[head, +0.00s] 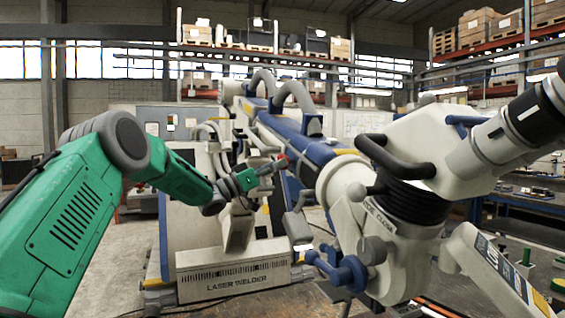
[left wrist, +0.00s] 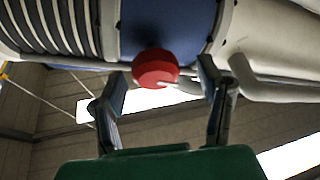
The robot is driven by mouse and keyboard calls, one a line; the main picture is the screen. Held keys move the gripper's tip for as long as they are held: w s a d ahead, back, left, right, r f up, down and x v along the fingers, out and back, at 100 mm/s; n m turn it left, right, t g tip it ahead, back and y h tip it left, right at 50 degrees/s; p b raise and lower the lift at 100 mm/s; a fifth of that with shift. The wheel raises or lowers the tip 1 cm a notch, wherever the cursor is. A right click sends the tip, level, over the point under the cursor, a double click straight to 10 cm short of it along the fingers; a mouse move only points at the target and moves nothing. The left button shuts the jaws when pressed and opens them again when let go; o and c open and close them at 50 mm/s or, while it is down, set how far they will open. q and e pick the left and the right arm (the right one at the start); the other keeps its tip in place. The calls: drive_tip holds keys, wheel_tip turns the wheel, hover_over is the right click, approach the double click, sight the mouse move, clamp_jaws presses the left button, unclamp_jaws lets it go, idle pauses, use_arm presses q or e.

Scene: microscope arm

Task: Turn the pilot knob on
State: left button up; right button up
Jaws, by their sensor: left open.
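The red knob (left wrist: 155,68) is round and sits under the blue section of the machine's arm in the left wrist view. My left gripper (left wrist: 162,80) is open, with one fingertip on each side of the knob. My right gripper is not in view.
The large microscope arm (head: 335,190) with dark handles and eyepieces fills the centre and right. A workbench (head: 525,202) is at the right. Open floor shows at the lower left.

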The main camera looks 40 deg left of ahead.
use_arm(q)
drive_tip(key=shift+x, duration=1.15)
drive_tip(key=shift+s+d, duration=0.1)
drive_tip(key=shift+d, duration=0.05)
drive_tip(key=c, duration=1.2)
drive_tip(key=shift+o, duration=0.2)
drive_tip(key=n+y+p, duration=0.2)
drive_tip(key=n+p, duration=0.2)
drive_tip(key=p, duration=0.1)
drive_tip(key=shift+r+n+t+y, duration=0.25)
drive_tip(key=shift+n+t+y, duration=0.05)
drive_tip(key=shift+n+y, duration=0.1)
drive_tip(key=shift+f+n+p, duration=0.1)
drive_tip(key=shift+n+p, duration=0.3)
drive_tip(key=shift+p, duration=0.1)
drive_tip(key=shift+f, duration=0.1)
